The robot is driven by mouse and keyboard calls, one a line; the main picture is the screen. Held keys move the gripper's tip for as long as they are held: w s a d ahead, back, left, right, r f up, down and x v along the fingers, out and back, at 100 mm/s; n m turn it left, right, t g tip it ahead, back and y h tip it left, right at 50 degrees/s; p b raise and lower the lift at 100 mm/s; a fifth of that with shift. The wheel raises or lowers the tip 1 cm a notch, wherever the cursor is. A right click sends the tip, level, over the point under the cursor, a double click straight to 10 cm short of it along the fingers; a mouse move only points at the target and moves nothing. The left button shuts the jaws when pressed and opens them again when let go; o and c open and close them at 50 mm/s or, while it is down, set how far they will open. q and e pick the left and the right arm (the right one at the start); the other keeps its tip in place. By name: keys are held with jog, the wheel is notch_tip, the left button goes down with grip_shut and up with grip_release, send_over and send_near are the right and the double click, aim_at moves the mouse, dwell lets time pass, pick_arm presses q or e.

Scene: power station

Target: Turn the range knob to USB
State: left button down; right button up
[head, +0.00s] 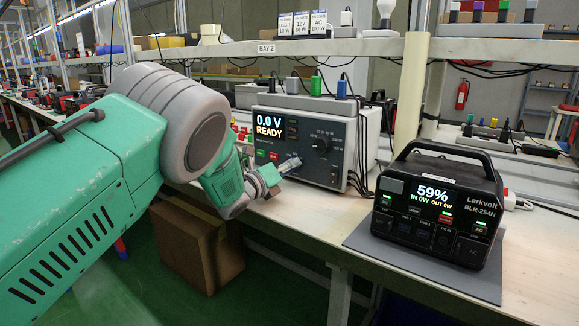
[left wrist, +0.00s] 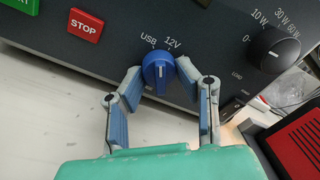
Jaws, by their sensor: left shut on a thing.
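The blue range knob (left wrist: 158,75) sits on the dark front panel of the tester (head: 343,133). In the left wrist view, its pale pointer line points roughly upward, near the gap between the USB and 12V labels; I cannot tell the exact setting. My left gripper (head: 289,166) is at the lower part of the tester's front. In the left wrist view, the fingers of my left gripper (left wrist: 159,84) are shut on the knob, one on each side. In the head view the gripper hides the knob. My right gripper is not in view.
A dark dial (left wrist: 273,54) and a red STOP button (left wrist: 85,27) are on the same panel. A black power station (head: 437,205) reading 59% stands on a grey mat (head: 375,242) to the right. Cables hang beside the tester. Bare bench lies in front.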

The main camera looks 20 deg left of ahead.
pick_arm(q)
jog(key=shift+n+p, duration=0.4)
jog(key=shift+n, duration=1)
jog(key=shift+f, duration=0.1)
jog(key=c, duration=1.2)
grip_release()
jog(key=shift+f, duration=0.1)
jog(key=v, duration=1.2)
